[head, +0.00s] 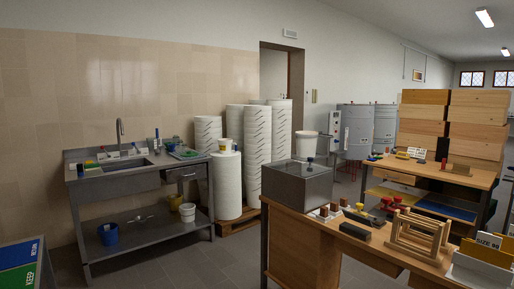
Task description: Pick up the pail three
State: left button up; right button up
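A blue pail (108,235) stands on the lower shelf of the steel sink bench at left. Neither gripper is in view.
The steel sink bench (130,182) stands against the tiled wall. White rolls (257,150) stand on a wooden pallet (238,224). A wooden table (300,245) at front right holds the grey box (297,186) and a wooden rack (418,238). Floor (195,265) between bench and table is clear.

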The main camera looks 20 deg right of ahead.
aim_at(225, 145)
jog(key=i+l+z, duration=0.2)
jog(key=i, duration=0.2)
jog(key=i+l+z, duration=0.2)
jog(key=i, duration=0.2)
jog(key=i+l+z, duration=0.15)
jog(key=i, duration=0.25)
jog(key=i+u, duration=0.25)
jog(key=i, duration=0.15)
jog(key=i+l+u, duration=0.25)
jog(key=i, duration=0.2)
jog(key=i+u, duration=0.25)
jog(key=i, duration=0.15)
jog(key=i+z, duration=0.1)
jog(key=i, duration=0.45)
jog(key=i+j, duration=0.15)
jog(key=i, duration=0.35)
jog(key=i+j+z, duration=0.15)
jog(key=i, duration=0.4)
jog(key=i+j+z, duration=0.1)
jog(key=i, duration=0.4)
jog(key=i+l+z, duration=0.15)
jog(key=i+z, duration=0.3)
jog(key=i, duration=0.3)
jog(key=i+j+z, duration=0.15)
jog(key=i+z, duration=0.35)
jog(key=i, duration=0.25)
